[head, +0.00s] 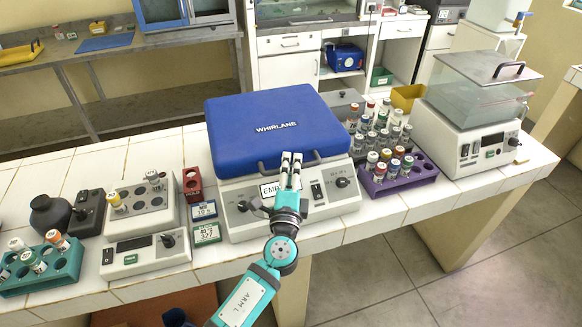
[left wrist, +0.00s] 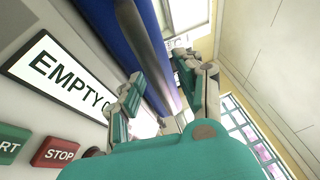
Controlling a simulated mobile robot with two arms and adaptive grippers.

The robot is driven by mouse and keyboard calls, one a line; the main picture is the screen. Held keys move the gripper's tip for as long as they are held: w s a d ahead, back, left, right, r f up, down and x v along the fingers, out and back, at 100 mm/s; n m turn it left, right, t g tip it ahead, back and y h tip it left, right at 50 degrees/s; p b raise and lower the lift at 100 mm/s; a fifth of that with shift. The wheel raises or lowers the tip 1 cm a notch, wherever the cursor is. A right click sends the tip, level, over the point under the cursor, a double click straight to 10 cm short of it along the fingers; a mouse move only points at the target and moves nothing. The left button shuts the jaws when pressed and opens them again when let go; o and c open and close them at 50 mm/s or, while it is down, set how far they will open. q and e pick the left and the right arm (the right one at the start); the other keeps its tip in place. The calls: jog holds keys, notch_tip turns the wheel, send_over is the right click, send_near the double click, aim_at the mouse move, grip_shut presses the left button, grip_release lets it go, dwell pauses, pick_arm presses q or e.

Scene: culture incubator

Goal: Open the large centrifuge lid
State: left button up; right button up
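The large centrifuge (head: 335,203) stands on the white tiled bench with its blue lid (head: 270,112), marked WHIRLANE, shut. A dark handle bar (head: 309,157) runs along the lid's front edge. My left gripper (head: 291,157) is at the middle of this bar, fingers pointing at the lid, and covers part of the bar and the front label. In the left wrist view, my left gripper (left wrist: 160,75) has its fingers apart, with the grey bar (left wrist: 152,50) passing between them. Whether they touch the bar I cannot tell. My right gripper is not in view.
A purple rack (head: 397,183) of tubes and a water bath (head: 465,130) stand right of the centrifuge. Left of it are small timers (head: 206,233), a red rack (head: 192,186) and a tube heater block (head: 140,205). A teal rack (head: 40,275) is at the far left.

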pick_arm(q)
jog(key=shift+c, duration=0.4)
grip_shut()
